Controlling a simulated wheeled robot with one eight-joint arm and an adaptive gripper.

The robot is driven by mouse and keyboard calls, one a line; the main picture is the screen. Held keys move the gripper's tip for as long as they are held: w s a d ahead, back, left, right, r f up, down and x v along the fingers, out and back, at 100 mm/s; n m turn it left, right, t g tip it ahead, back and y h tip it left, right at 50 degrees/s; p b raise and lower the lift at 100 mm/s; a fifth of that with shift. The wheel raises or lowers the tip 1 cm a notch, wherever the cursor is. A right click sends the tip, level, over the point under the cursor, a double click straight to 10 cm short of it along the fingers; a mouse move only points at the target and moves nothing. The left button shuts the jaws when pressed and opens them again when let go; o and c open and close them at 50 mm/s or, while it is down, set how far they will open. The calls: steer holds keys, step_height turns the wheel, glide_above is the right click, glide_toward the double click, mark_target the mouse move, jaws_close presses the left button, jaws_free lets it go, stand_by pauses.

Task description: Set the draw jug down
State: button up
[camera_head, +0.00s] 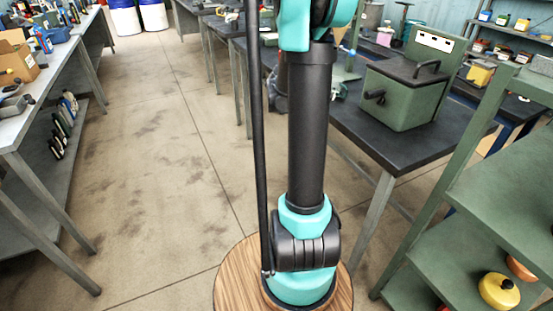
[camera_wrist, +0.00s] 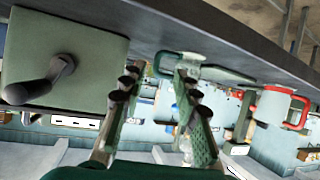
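My gripper (camera_wrist: 158,74) shows in the wrist view with its two fingers spread apart and nothing visibly clamped between them. That view is upside down, with the dark tabletop along the top. A teal-green vessel with a looped handle and long tapered spout (camera_wrist: 222,74) is at the table beyond the right finger, which partly hides it. A pale jug with red trim and a red handle (camera_wrist: 278,104) is farther right, apart from the fingers. I cannot tell which of the two is the draw jug. In the head view my gripper is out of frame and neither vessel can be made out.
A green metal box with a crank (camera_head: 403,95) stands on the dark table (camera_head: 440,140); it is close left of my gripper in the wrist view (camera_wrist: 88,62). Green shelving (camera_head: 500,200) is near right, and a cluttered bench (camera_head: 35,75) left. The floor between is clear.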

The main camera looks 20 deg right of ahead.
steer(key=s+a+f+n+y, duration=0.4)
steer(key=s+a, duration=0.3)
steer(key=a, duration=0.4)
steer(key=s+a+f+n+y, duration=0.4)
steer(key=s+a, duration=0.3)
steer(key=a, duration=0.4)
steer(key=s+a+f+n+y, duration=0.4)
steer(key=s+a+f+n, duration=0.2)
steer(key=a, duration=0.5)
steer(key=shift+s+a+f+t, duration=0.25)
steer(key=shift+s+f+t, duration=0.1)
steer(key=shift+s, duration=0.65)
